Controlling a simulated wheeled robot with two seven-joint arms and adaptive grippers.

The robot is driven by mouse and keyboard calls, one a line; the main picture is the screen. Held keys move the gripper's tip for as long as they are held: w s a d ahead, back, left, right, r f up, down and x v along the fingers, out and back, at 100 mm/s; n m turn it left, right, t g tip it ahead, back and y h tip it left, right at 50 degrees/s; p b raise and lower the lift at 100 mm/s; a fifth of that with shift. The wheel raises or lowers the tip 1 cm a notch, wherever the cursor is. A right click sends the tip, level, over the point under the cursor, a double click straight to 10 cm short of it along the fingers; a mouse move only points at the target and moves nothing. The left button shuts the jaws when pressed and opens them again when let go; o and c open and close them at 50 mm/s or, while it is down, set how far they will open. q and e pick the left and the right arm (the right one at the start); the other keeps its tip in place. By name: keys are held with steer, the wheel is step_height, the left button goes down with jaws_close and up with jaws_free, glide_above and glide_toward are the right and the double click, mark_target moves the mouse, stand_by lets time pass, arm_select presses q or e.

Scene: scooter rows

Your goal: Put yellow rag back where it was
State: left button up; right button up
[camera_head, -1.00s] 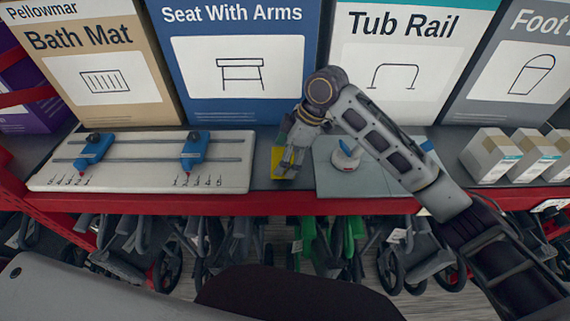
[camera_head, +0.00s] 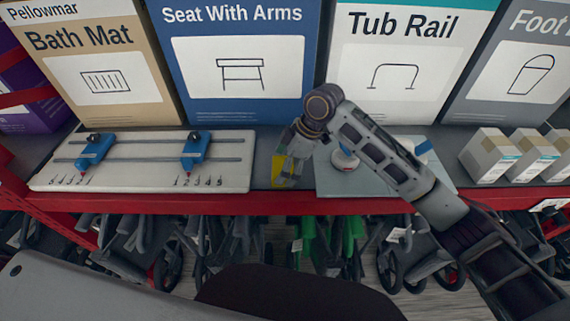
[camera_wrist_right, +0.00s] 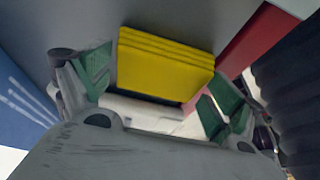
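The yellow rag (camera_head: 283,171) lies on the grey shelf between the white sliding-scale board and the pale blue-grey panel. In the right wrist view, the rag (camera_wrist_right: 165,63) looks like a folded stack of several layers. My right gripper (camera_head: 287,176) is over the rag and partly hides it in the head view. In the right wrist view, my right gripper's green-padded fingers (camera_wrist_right: 158,88) are spread, one towards each side of the rag. I cannot tell whether either finger touches it. My left gripper is not in view.
The white board (camera_head: 140,176) with blue sliders is left of the rag. The pale panel (camera_head: 345,184) is right, under my arm. Small boxes (camera_head: 488,158) stand further right. Large product boxes (camera_head: 238,75) line the back. A red shelf edge (camera_head: 230,205) runs in front.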

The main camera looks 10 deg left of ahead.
steer(key=shift+r, duration=0.15)
stand_by(0.3)
steer(key=b+v, duration=0.1)
steer(key=v, duration=1)
steer(key=shift+r+b, duration=0.3)
steer(key=shift+r, duration=0.05)
steer(key=shift+d, duration=0.1)
